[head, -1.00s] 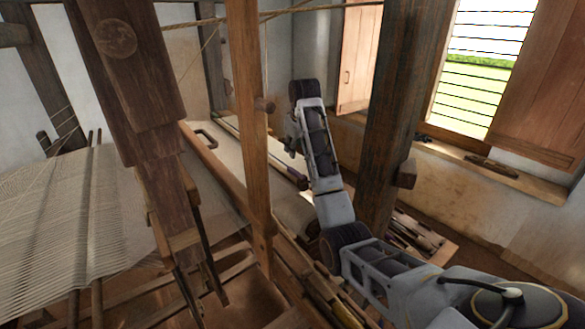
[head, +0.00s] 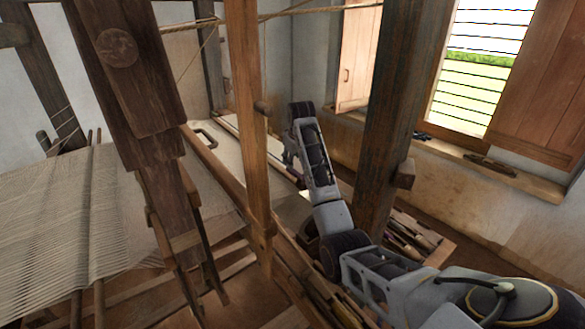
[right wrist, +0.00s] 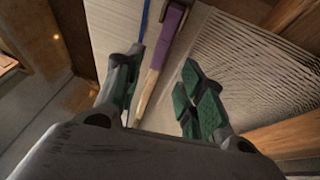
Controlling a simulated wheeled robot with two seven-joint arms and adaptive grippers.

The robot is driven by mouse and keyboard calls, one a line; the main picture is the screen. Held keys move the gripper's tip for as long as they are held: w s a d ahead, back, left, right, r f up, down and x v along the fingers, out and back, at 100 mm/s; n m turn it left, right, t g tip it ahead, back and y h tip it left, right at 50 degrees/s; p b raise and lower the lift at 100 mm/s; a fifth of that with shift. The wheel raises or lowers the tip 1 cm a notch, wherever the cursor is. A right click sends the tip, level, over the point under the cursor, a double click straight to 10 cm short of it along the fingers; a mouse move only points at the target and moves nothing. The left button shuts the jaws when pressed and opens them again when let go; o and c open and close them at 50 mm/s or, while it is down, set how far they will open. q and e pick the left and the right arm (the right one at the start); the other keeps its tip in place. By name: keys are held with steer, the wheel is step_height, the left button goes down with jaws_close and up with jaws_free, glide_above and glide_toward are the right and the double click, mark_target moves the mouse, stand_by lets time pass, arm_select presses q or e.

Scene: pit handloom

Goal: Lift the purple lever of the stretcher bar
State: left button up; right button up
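The stretcher bar's purple lever (right wrist: 167,38) runs down between my right gripper's fingers in the right wrist view. Its sleeve is purple and a pale wooden strip (right wrist: 148,88) continues below it. My right gripper (right wrist: 162,62) is open, with green pads on either side of the lever; I cannot tell how far the lever is from the pads in depth. In the head view the right gripper (head: 287,160) is small and points down over the cloth, largely beside my own arm. The lever is hard to make out there. My left gripper is out of view.
Pale cloth and warp threads (right wrist: 250,62) lie beside the lever. A blue strip (right wrist: 144,20) runs to its left. A wooden upright (head: 247,120) and a thick dark post (head: 388,110) stand on either side of my right arm. A tray of tools (head: 432,248) sits at the right.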

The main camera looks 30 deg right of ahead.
mark_target(293, 171)
steer(key=shift+p+x, duration=0.55)
steer(key=shift+x, duration=2.75)
steer(key=shift+c, duration=0.3)
jaws_close()
